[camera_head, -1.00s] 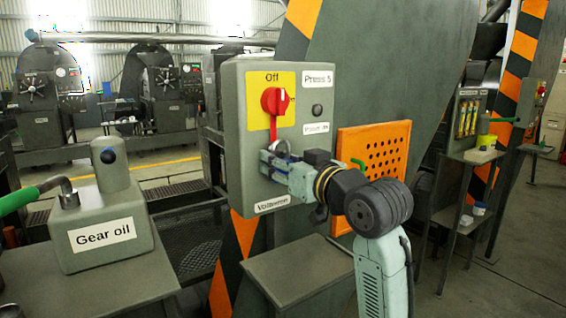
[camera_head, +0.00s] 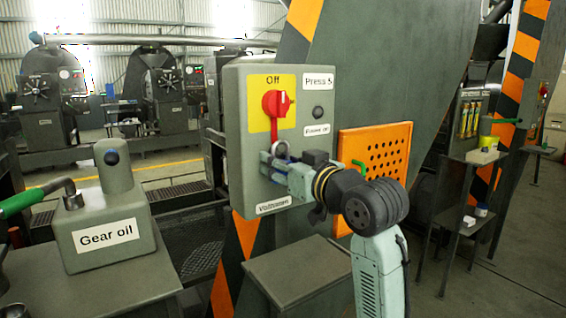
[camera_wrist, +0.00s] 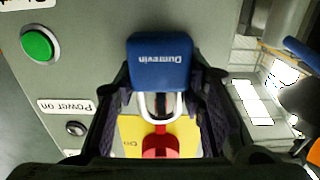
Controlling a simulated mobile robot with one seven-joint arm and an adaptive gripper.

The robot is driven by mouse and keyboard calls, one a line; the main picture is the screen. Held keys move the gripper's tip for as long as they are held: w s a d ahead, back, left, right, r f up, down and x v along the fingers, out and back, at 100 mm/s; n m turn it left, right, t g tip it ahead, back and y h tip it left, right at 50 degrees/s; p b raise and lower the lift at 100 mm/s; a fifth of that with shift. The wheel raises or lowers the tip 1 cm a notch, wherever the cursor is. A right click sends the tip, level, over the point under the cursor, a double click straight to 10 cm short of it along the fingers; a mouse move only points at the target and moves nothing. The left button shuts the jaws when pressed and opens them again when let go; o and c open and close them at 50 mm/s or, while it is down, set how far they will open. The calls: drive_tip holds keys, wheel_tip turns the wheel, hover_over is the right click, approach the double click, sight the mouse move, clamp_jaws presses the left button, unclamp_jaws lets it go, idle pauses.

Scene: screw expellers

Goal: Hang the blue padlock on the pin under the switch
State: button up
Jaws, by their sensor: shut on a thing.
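My gripper (camera_wrist: 160,90) is shut on the blue padlock (camera_wrist: 160,62), with one finger on each side of its body. The padlock's metal shackle (camera_wrist: 147,105) points toward the red switch (camera_wrist: 159,146) on its yellow plate. In the head view, my gripper (camera_head: 274,166) is at the panel front, just below the red switch (camera_head: 276,103). The shackle (camera_head: 281,149) shows as a small grey loop above my gripper, near the red strip under the switch. The padlock's body is mostly hidden there. I cannot make out the pin or whether the shackle is around it.
The grey switch box (camera_head: 234,140) carries several labels and a green button (camera_wrist: 37,44). An orange perforated guard (camera_head: 388,155) is right of the box. A grey stand (camera_head: 295,270) is below.

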drive_tip(key=shift+w+a+f+b, duration=0.4)
drive_tip(key=shift+a+f+b, duration=0.05)
drive_tip(key=shift+f, duration=0.1)
idle(0.4)
drive_tip(key=o, duration=1.3)
drive_tip(key=shift+w+a+f, duration=0.3)
drive_tip(key=shift+w+f, duration=0.1)
drive_tip(key=shift+f, duration=0.1)
drive_tip(key=shift+s+d+r, duration=0.1)
drive_tip(key=shift+r, duration=0.05)
drive_tip(key=o, duration=0.8)
drive_tip(key=shift+d+r, duration=0.1)
drive_tip(key=shift+s+d, duration=0.15)
drive_tip(key=shift+s, duration=0.05)
drive_tip(key=shift+v, duration=4.85)
